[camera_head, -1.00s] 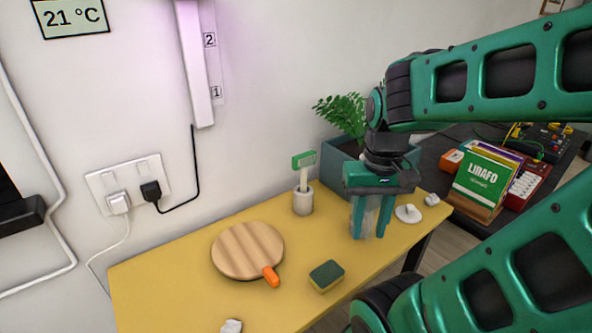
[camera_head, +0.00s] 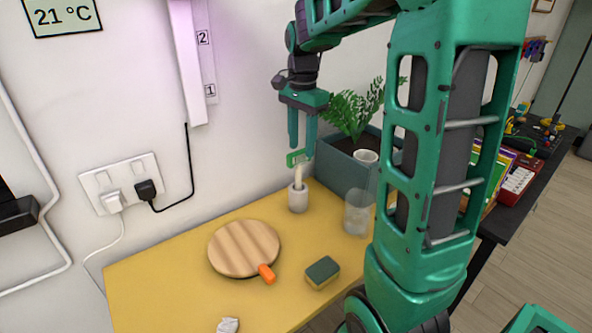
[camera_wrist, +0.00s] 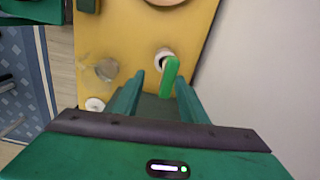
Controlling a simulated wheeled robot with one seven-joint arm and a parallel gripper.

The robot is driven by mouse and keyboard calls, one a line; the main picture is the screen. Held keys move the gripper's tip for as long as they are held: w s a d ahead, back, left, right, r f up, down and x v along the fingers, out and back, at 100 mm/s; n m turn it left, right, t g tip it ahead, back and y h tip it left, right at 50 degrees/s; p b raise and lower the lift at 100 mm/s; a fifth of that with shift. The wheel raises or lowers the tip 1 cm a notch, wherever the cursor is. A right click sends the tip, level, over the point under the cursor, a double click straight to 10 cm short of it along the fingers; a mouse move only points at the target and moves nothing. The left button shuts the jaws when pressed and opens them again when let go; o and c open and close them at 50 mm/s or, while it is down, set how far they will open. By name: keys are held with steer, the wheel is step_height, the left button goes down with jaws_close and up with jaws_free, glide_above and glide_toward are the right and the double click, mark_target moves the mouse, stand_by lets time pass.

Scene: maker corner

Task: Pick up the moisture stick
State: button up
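The moisture stick (camera_head: 298,158) has a green top and a pale stem. It stands a little tilted in a small white cup (camera_head: 298,199) near the back of the yellow table. My gripper (camera_head: 302,155) points down with its fingertips at the height of the green top. In the wrist view the green top (camera_wrist: 171,70) shows between my two open fingers (camera_wrist: 160,78), closer to the right one. The fingers are apart and hold nothing. I cannot tell whether one touches the stick. The white cup (camera_wrist: 164,57) shows just beyond it.
A clear glass (camera_head: 357,213) and a planter (camera_head: 345,172) with a leafy plant stand to the right of the cup. A round wooden board (camera_head: 243,248), an orange-handled item (camera_head: 266,273) and a sponge (camera_head: 322,271) lie in front. The wall is close behind.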

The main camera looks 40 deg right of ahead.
mark_target(298, 172)
steer(key=shift+w+m, duration=0.3)
steer(key=shift+w, duration=0.45)
steer(key=shift+w+d+f, duration=0.1)
steer(key=shift+w+f, duration=0.1)
steer(key=shift+d+f, duration=0.1)
steer(key=shift+f, duration=0.25)
steer(key=shift+m, duration=0.3)
step_height(298, 172, down, 4)
steer(key=shift+d+f, duration=0.15)
steer(key=shift+f, duration=2.85)
jaws_close()
